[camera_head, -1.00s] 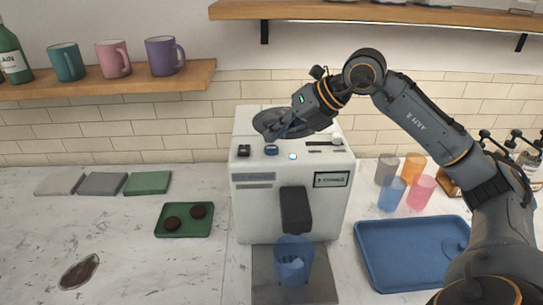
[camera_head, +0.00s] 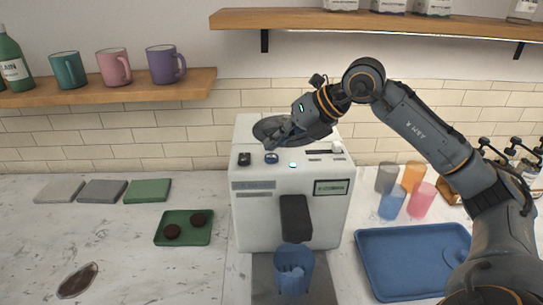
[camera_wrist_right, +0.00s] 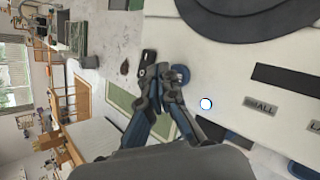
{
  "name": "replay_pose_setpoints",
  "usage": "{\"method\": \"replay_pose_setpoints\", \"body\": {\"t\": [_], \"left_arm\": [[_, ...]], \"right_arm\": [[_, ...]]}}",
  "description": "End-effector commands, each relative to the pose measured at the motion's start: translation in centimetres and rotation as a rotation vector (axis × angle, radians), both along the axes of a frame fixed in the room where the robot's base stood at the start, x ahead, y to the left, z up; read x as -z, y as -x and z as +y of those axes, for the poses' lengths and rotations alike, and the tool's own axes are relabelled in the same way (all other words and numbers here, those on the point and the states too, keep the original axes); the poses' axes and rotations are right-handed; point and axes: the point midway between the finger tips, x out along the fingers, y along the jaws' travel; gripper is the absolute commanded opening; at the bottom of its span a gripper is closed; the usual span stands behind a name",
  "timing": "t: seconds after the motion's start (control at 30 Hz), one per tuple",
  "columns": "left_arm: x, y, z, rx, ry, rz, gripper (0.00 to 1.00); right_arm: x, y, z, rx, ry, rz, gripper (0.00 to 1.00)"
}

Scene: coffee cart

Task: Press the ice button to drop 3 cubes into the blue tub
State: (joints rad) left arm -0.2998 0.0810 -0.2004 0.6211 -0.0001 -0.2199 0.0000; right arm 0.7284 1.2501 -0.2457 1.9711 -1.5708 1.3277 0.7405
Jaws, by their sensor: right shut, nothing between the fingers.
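The white ice machine (camera_head: 265,215) stands at the centre of the counter. A blue round button (camera_head: 271,157) is on its top, between a black button (camera_head: 244,158) and a small lit button (camera_head: 293,165). My right gripper (camera_head: 276,146) is shut and empty, its tips close to the blue button. In the right wrist view the fingertips (camera_wrist_right: 163,76) are beside the blue button (camera_wrist_right: 181,74); I cannot tell whether they touch it. The translucent blue tub (camera_head: 305,275) stands under the black spout (camera_head: 295,218), with pale pieces inside, too blurred to count. My left gripper is out of view.
A blue tray (camera_head: 375,274) and several coloured cups (camera_head: 421,199) are to the right. A green tray (camera_head: 184,238) with two dark discs lies left. Shelves with mugs (camera_head: 114,66) and jars hang above.

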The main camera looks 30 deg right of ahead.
Motion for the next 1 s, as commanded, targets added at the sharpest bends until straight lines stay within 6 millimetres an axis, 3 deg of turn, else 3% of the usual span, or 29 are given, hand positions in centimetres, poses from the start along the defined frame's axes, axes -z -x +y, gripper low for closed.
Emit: {"method": "replay_pose_setpoints", "body": {"t": [1.0], "left_arm": [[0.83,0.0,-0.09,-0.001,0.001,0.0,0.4]], "right_arm": [[0.91,0.01,0.01,0.0,0.0,0.0,0.0]]}}
